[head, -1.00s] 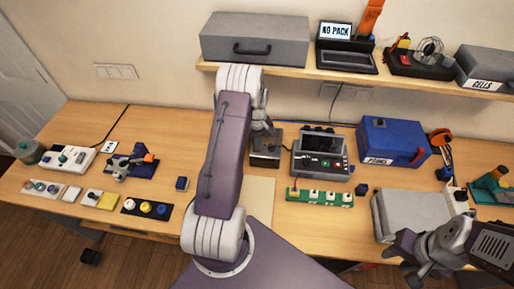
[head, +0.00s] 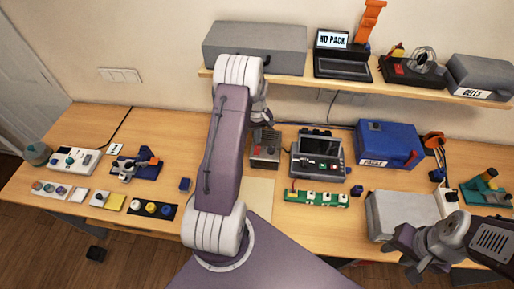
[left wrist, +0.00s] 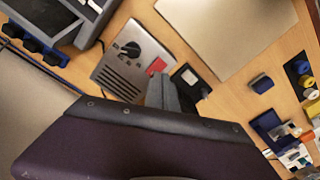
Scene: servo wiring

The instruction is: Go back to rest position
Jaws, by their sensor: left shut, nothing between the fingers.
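My left arm rises through the middle of the head view and hides part of the table. My left gripper (head: 263,117) is partly hidden behind the arm, above a grey box with a dial (head: 265,147). In the left wrist view the fingers of my left gripper (left wrist: 168,86) are together and empty, with the dial box (left wrist: 132,58) just beyond them. My right gripper (head: 421,258) is at the lower right of the head view, in front of a grey case (head: 400,212). Its fingers are too unclear to read.
Small parts and trays lie on the left. A shelf (head: 355,84) overhangs the back. A beige mat (head: 260,190) is bare.

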